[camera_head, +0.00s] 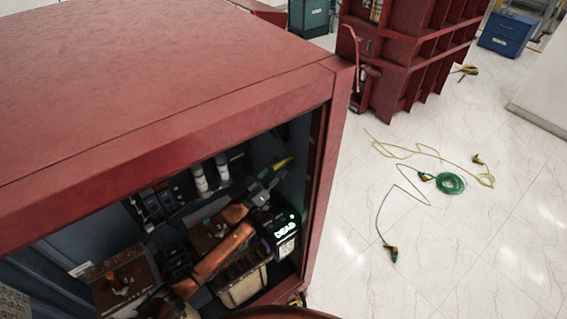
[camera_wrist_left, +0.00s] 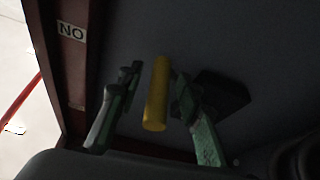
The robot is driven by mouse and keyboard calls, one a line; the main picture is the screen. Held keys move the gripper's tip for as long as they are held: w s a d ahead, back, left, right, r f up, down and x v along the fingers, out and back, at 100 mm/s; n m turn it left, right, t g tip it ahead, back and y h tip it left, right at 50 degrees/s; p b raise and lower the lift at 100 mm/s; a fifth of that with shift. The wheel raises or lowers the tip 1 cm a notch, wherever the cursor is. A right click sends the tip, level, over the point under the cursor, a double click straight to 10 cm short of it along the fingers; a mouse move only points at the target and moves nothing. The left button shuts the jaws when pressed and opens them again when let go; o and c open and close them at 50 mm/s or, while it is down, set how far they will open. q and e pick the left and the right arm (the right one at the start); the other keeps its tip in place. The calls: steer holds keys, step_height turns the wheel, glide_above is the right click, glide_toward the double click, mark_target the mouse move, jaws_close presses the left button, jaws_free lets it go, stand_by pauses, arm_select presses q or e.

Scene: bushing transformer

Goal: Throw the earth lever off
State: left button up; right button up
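The earth lever shows as a yellow handle (camera_wrist_left: 157,95) in the left wrist view, standing between the two fingers of my left gripper (camera_wrist_left: 154,76). A narrow gap shows on each side of it, so the fingers look open around it and not closed on it. In the head view, the yellow handle (camera_head: 283,163) sticks up inside the red cabinet near its right wall. My left gripper (camera_head: 268,180) is right at it. The lever's pivot and lower end are hidden. My right gripper is not in view.
The red cabinet (camera_head: 180,70) has a frame edge close to the gripper's right. A "NO" label (camera_wrist_left: 72,32) is on the post. A black box reading "DEAD" (camera_head: 286,231) sits below the lever. Green (camera_head: 451,183) and yellow (camera_head: 405,148) cables lie on the open floor.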

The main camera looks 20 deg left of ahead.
arm_select(q)
steer(key=shift+c, duration=0.2)
jaws_close()
stand_by(0.4)
